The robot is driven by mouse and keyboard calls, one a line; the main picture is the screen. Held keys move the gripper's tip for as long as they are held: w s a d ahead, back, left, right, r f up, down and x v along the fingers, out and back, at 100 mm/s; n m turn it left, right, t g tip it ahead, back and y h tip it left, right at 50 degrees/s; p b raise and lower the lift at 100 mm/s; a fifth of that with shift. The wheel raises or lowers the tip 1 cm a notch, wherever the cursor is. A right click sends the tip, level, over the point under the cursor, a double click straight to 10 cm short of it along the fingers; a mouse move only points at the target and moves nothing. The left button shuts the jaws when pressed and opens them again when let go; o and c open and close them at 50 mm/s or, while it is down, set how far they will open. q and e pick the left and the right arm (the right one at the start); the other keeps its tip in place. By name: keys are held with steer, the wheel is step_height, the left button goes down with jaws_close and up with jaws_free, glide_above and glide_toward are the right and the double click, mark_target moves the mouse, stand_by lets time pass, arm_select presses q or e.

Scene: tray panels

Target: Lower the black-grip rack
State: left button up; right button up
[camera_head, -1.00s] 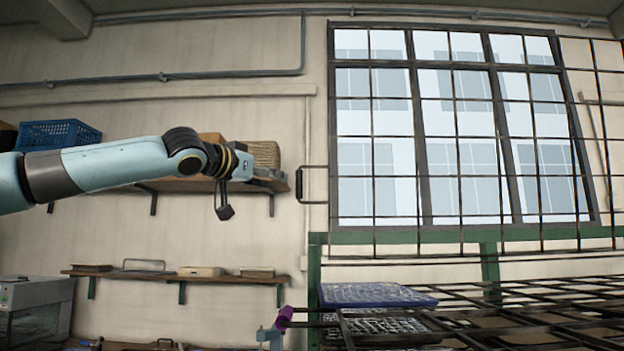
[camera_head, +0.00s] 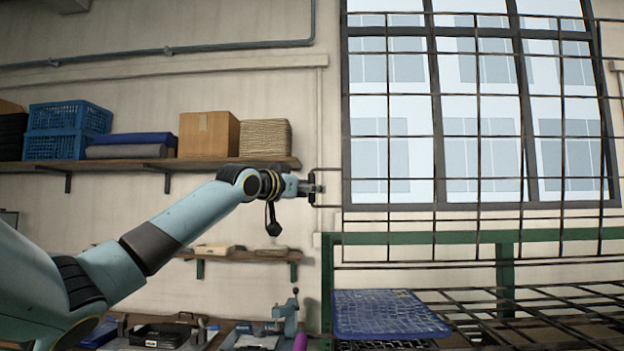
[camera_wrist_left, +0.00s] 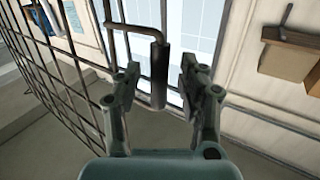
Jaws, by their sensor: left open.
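The black-grip rack (camera_head: 478,136) is a dark wire grid raised upright in front of the window. It also shows in the left wrist view (camera_wrist_left: 78,102). Its handle sticks out from the rack's left edge and carries a black grip (camera_wrist_left: 159,75). My left gripper (camera_head: 314,189) is at this handle and hides part of it in the head view. In the left wrist view the open fingers (camera_wrist_left: 158,88) stand on either side of the black grip, with a visible gap to it. My right gripper is not in view.
A green frame (camera_head: 505,265) stands below the raised rack. Lower wire racks lie flat there, with a blue tray (camera_head: 385,314) and a purple grip (camera_head: 300,341). A wall shelf (camera_head: 150,163) with blue crates (camera_head: 60,130) and boxes is at the left. A bench with tools is below.

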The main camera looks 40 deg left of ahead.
arm_select(q)
steer(key=shift+w, duration=0.65)
jaws_close()
steer(key=shift+w+f, duration=0.1)
steer(key=shift+w, duration=0.05)
